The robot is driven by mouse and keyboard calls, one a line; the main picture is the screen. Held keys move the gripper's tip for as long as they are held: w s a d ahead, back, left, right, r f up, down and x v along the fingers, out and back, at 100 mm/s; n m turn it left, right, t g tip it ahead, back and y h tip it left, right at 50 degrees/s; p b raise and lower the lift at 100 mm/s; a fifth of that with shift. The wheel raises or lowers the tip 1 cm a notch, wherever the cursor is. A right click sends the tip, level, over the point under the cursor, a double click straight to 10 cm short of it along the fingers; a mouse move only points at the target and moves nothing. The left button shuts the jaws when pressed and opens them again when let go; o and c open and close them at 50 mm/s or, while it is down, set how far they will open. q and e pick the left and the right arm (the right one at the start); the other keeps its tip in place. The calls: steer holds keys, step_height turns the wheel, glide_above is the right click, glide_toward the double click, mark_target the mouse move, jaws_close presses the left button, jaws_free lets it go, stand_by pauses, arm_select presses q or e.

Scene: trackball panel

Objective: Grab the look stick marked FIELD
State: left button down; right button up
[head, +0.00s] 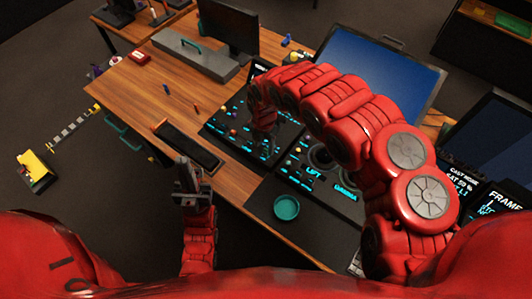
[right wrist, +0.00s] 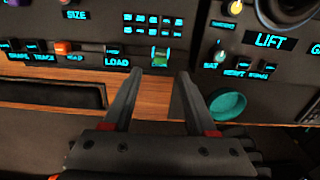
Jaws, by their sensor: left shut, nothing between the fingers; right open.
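No stick with a readable FIELD label shows in either view. The control panel (head: 225,128) lies on the desk, partly hidden behind my right arm; its labels SIZE, LOAD and LIFT read in the right wrist view (right wrist: 95,32). My right gripper (right wrist: 160,76) is open and empty, its fingertips short of a small green-lit control (right wrist: 160,57) beside LOAD. In the head view the right gripper is dark and hard to make out over the panel. My left gripper (head: 184,165) is shut and empty, near the desk's front edge, left of the panel.
A teal dish (head: 286,207) stands on the panel's near side and shows right of my right gripper (right wrist: 227,105). A dark tray (head: 188,146) lies on the desk. A big blue screen (head: 378,75) and a dark monitor (head: 229,28) stand behind. Bare wood (head: 130,90) is at left.

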mark_target(266, 149)
steer(key=shift+w+d+f+p, duration=0.15)
steer(key=shift+f+p, duration=0.1)
steer(key=shift+f, duration=0.35)
steer(key=shift+w+f+p, duration=0.15)
steer(key=shift+f+p, duration=0.1)
steer(key=shift+f, duration=0.3)
steer(key=shift+w+d+f+p, duration=0.15)
steer(key=shift+f+p, duration=0.1)
steer(key=shift+f, duration=1.2)
jaws_close()
